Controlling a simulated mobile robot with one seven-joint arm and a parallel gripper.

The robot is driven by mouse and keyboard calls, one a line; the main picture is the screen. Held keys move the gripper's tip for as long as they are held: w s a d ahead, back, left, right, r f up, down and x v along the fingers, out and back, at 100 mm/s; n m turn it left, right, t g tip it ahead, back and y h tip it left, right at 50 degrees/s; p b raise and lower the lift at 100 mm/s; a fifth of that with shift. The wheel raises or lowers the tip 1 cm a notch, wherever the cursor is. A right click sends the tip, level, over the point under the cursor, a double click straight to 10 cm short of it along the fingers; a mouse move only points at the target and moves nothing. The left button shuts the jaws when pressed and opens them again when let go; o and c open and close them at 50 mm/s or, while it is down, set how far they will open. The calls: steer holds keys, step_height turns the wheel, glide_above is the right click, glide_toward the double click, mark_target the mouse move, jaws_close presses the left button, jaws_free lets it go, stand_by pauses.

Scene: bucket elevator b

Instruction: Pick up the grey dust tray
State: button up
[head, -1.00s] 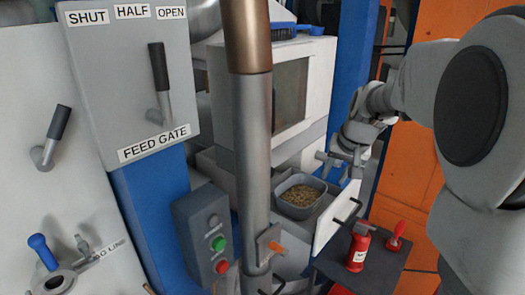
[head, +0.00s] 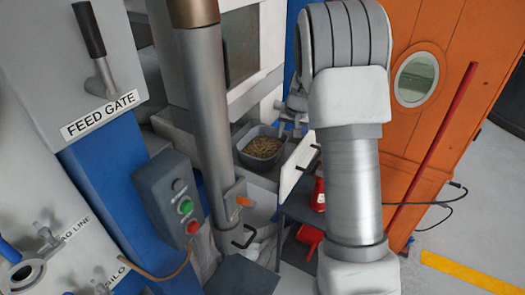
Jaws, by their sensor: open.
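A grey tray (head: 257,163) filled with brown pellets sits on a ledge or in a drawer behind the metal pipe. It is the only grey tray I can make out, and I cannot tell whether it is the dust tray. My gripper (head: 290,124) is at the tray's right side, close to its rim. The gripper is open and is partly hidden behind my own arm. I cannot tell whether a finger touches the tray. Nothing shows between the fingers.
A vertical metal pipe (head: 206,120) stands left of the tray. A white panel with a black handle (head: 296,170) is at its right. A control box (head: 172,200) and feed gate box (head: 80,60) are on the left. A red bottle (head: 319,194) stands below.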

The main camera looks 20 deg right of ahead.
steer(key=shift+p+x, duration=0.6)
steer(key=shift+x, duration=3.5)
steer(key=shift+c, duration=0.2)
jaws_close()
steer(key=shift+s, duration=0.1)
